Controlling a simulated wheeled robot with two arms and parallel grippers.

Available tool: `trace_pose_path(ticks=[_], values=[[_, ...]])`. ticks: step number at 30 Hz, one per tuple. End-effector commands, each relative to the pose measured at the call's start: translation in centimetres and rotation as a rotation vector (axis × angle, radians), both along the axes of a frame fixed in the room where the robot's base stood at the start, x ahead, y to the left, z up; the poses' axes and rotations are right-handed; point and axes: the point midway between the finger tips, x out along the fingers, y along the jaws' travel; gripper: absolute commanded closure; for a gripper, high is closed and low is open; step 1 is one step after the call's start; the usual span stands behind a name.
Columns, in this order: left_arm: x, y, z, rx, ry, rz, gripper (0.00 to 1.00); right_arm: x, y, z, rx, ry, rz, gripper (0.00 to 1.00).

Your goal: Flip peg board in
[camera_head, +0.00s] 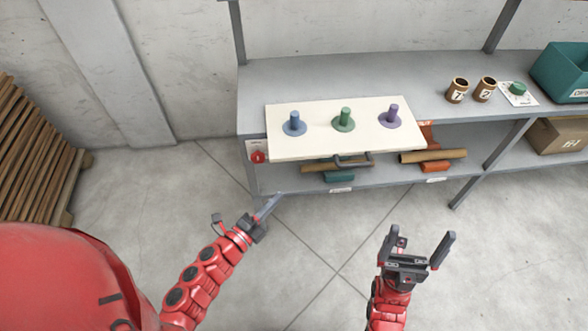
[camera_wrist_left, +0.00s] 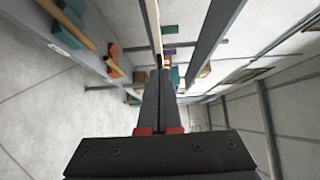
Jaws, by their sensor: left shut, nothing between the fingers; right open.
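The cream peg board (camera_head: 340,143) lies flat at the front of the grey shelf and overhangs its front edge. A blue peg (camera_head: 294,124), a green peg (camera_head: 344,119) and a purple peg (camera_head: 390,117) stand upright on it, each on a round base. A dark handle (camera_head: 353,160) shows at its front edge. My left gripper (camera_head: 270,204) is shut and empty, below and in front of the board's left part; its closed fingers also show in the left wrist view (camera_wrist_left: 158,100). My right gripper (camera_head: 421,239) is open and empty, in front of the shelf and apart from the board.
Brown jars (camera_head: 457,91), a card with a green knob (camera_head: 517,90) and a teal bin (camera_head: 560,72) stand on the shelf to the right. Rolls (camera_head: 433,156) lie on the lower shelf. A red button (camera_head: 258,157) is left of the board. The floor in front is clear.

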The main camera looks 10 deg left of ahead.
Motion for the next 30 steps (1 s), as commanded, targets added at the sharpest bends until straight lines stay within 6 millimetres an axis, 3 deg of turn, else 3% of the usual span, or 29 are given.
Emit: trace_pose_path(ticks=[11, 24, 30], values=[[1.1, -0.6, 0.4, -0.005, -0.005, -0.004, 1.0, 0.0, 0.0, 0.5, 0.0, 0.0, 0.0, 0.0], [9.1, -4.7, 0.6, -0.009, -0.002, -0.003, 1.0, 0.0, 0.0, 3.2, 0.0, 0.0, 0.0, 0.0], [11.5, -3.8, 0.4, -0.008, -0.002, -0.001, 1.0, 0.0, 0.0, 4.1, 0.0, 0.0, 0.0, 0.0]])
